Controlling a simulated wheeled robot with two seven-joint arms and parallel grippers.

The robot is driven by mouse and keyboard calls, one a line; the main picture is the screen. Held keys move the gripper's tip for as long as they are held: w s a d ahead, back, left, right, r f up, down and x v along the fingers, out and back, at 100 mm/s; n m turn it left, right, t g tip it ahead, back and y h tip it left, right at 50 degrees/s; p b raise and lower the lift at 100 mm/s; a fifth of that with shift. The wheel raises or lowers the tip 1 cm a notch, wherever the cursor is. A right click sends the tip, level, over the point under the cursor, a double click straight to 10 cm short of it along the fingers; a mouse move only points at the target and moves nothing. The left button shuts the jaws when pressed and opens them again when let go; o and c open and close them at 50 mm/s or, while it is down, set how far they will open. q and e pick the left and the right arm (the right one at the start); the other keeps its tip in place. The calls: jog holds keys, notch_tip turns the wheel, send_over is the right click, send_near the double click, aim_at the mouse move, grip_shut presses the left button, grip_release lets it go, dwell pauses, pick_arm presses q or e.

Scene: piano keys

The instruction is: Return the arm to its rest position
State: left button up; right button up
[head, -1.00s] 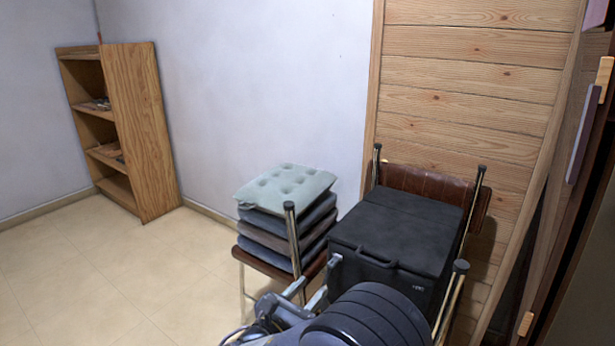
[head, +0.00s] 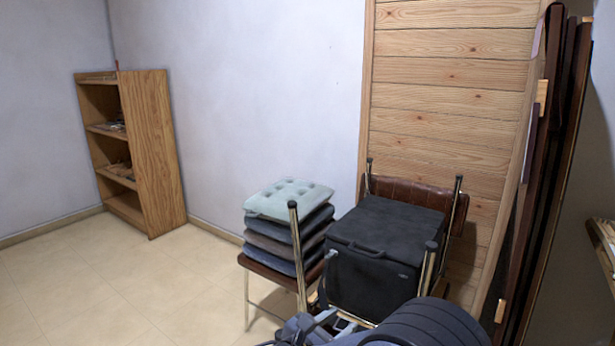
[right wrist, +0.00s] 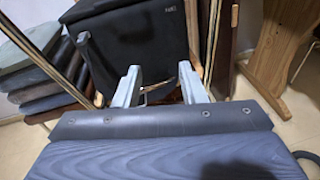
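My right gripper (head: 325,327) shows at the bottom edge of the head view, partly cut off and partly behind my dark right arm. In the right wrist view, the right gripper's (right wrist: 160,82) two pale fingers stand apart with nothing between them. They point toward the black box (right wrist: 145,50) and the metal chair legs, and I cannot tell how close they are. My left gripper is not in view. No piano keys are in view.
The black box (head: 383,250) sits among upturned chair legs (head: 428,268). Stacked cushions (head: 290,200) rest on a chair to its left. A wooden bookshelf (head: 152,150) stands at the far left. Open tiled floor (head: 110,290) lies left; dark-framed panels (head: 550,170) lean at right.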

jog(key=s+d+m+g+y, duration=0.1)
jog(key=s+d+m+g, duration=0.15)
jog(key=d, duration=0.25)
jog(key=s+d+m+g, duration=0.2)
jog(key=d+m+g, duration=0.1)
jog(key=d, duration=0.3)
jog(key=s+d+f+m+g+y, duration=0.1)
jog(key=s+d+m+g+y, duration=0.1)
jog(key=s+d+m+y, duration=0.45)
jog(key=s+d+f+m+g+y, duration=0.1)
jog(key=s+f+m+g+y, duration=0.15)
jog(key=s+m, duration=0.75)
jog(key=s+a+r+m+t+y, duration=0.3)
jog(key=s+a+m+y, duration=0.15)
jog(key=s, duration=0.25)
notch_tip(320, 180, up, 22)
jog(key=m+p, duration=0.1)
jog(key=p, duration=2.1)
jog(key=shift+w+d+r+t, duration=0.15)
jog(key=shift+w+d+t, duration=0.05)
jog(key=shift+d+t, duration=0.1)
jog(key=shift+c, duration=0.6)
